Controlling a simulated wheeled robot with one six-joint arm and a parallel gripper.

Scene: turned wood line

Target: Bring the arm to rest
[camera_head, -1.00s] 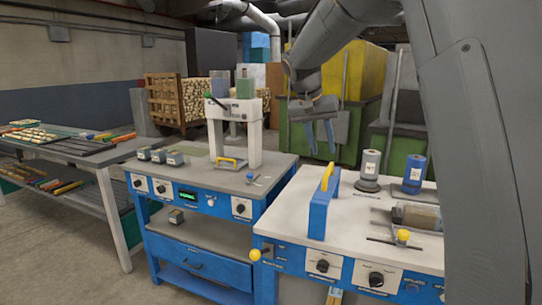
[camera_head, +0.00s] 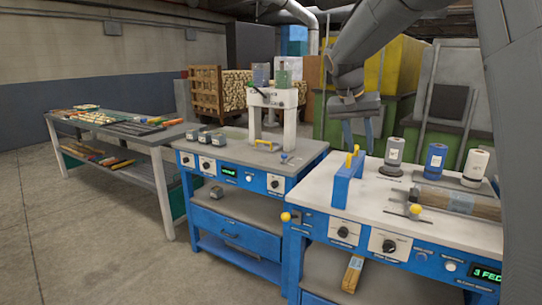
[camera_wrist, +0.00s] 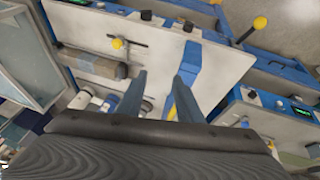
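My gripper (camera_head: 358,132) hangs above the back of the right workbench (camera_head: 400,200), with its fingers pointing down. In the wrist view its two grey fingers (camera_wrist: 163,80) stand apart, with nothing between them. My arm comes down from the upper right in the head view.
The right workbench carries a blue block with a yellow handle (camera_head: 347,180), grey (camera_head: 394,155), blue (camera_head: 434,160) and white (camera_head: 475,167) cylinders, and a wood piece (camera_head: 455,199). A press (camera_head: 272,115) stands on the middle bench. Left are a long table (camera_head: 150,140) and free floor.

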